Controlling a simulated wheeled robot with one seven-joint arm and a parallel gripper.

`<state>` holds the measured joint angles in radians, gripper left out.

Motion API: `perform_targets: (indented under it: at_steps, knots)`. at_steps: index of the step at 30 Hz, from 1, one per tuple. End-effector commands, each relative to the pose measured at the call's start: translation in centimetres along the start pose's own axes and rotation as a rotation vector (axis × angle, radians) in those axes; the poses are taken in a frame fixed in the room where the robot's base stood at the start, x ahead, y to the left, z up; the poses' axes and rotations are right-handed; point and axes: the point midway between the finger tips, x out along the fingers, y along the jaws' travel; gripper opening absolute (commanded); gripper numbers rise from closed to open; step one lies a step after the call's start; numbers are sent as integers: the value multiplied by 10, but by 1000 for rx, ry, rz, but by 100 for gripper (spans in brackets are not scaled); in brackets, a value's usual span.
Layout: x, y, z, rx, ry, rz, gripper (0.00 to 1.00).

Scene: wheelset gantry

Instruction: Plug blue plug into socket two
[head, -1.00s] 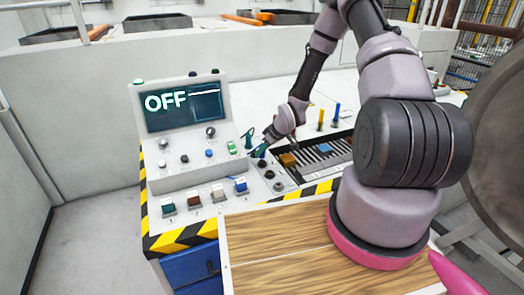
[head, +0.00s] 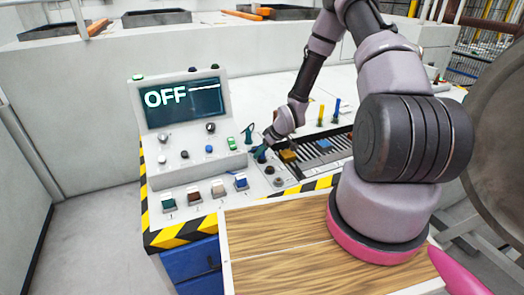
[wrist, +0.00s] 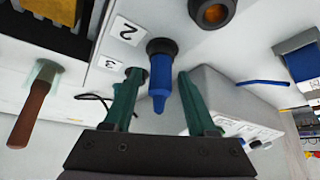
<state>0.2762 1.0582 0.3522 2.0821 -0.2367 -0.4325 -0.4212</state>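The blue plug (wrist: 160,88) stands with its upper end in a dark round socket (wrist: 161,47) beside the label "2" (wrist: 127,30) in the wrist view. My gripper (wrist: 157,85) is open, with one green finger on each side of the plug and visible gaps between. The left finger partly covers another dark socket near the label "3" (wrist: 111,64). In the head view my gripper (head: 256,145) is at the right side of the console, and the blue plug is small and mostly hidden there.
A console screen (head: 184,105) reads "OFF". Knobs and several coloured switches (head: 204,192) lie left of my gripper. Another dark socket with an orange centre (wrist: 213,12) is nearby. A brown handle (wrist: 30,112) stands to the left. A slotted tray (head: 320,152) lies right of the sockets.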

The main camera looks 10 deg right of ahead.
Motion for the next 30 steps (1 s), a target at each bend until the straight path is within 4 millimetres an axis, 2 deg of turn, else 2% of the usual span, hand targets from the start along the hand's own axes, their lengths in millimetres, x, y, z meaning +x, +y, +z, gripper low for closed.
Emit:
perform_targets:
  at_steps: [9,13,24,30]
  knots:
    - [-1,0,0,1,-1,0,66]
    - [-10,1,0,1,0,1,66]
    - [-81,1,0,1,1,3,66]
    - [-104,1,0,1,0,1,66]
